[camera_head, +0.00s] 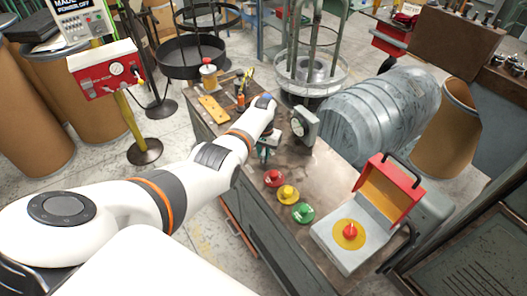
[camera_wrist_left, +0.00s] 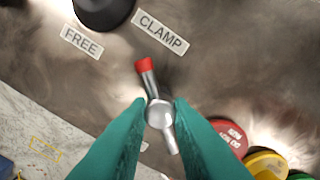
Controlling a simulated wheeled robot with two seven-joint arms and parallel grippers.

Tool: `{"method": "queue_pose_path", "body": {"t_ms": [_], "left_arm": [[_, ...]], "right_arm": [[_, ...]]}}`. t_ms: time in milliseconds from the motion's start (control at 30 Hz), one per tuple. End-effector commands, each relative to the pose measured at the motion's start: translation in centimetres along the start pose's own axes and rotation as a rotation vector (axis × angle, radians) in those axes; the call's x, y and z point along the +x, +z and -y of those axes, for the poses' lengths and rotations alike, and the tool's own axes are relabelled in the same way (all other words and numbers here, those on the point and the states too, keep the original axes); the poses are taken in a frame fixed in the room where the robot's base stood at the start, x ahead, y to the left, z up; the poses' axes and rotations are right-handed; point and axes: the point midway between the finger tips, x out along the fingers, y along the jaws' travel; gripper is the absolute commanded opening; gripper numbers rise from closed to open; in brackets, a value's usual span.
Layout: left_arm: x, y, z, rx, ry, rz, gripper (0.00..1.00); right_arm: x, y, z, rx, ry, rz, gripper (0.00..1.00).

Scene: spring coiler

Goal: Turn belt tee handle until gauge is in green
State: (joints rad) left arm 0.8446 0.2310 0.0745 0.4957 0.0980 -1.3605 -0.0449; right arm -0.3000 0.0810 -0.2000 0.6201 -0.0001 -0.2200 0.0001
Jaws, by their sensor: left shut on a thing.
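The tee handle (camera_wrist_left: 158,113) is a silver bar with a round hub and a red tip, seen from above in the left wrist view. The bar slants between the teal fingers of my left gripper (camera_wrist_left: 160,115), which is shut on it. In the head view my left gripper (camera_head: 266,148) is over the bench beside the gauge (camera_head: 304,124), and the handle is mostly hidden there. My right gripper is not in view.
Red (camera_head: 274,178), yellow (camera_head: 288,194) and green (camera_head: 303,213) buttons sit on the bench in front of my gripper. An open red-lidded box (camera_head: 330,235) with a red button is at right. A large grey drum (camera_head: 380,115) lies behind. FREE and CLAMP labels (camera_wrist_left: 160,32) mark the surface.

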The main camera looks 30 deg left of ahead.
Motion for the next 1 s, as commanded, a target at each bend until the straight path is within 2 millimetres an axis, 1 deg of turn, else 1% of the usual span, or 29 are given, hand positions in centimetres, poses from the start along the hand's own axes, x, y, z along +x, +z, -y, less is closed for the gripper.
{"method": "queue_pose_path", "body": {"t_ms": [200, 567, 600, 667, 700, 1000], "left_arm": [[0.05, -0.05, -0.01, 0.031, 0.000, -0.002, 0.00], [0.06, -0.06, -0.01, 0.032, 0.000, -0.002, 0.00], [0.06, -0.06, -0.01, 0.032, 0.000, -0.002, 0.24], [0.06, -0.05, -0.01, 0.032, 0.000, -0.002, 0.34], [0.05, -0.05, -0.01, 0.032, 0.000, -0.002, 0.40], [-0.12, 0.00, -0.01, 0.032, 0.000, 0.000, 0.41]], "right_arm": [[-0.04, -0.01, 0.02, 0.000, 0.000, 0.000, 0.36], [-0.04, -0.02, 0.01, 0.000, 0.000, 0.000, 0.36], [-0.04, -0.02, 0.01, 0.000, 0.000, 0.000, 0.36], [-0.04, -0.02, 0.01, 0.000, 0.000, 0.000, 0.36], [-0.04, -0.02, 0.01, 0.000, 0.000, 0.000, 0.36], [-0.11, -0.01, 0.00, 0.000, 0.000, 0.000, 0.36]]}}
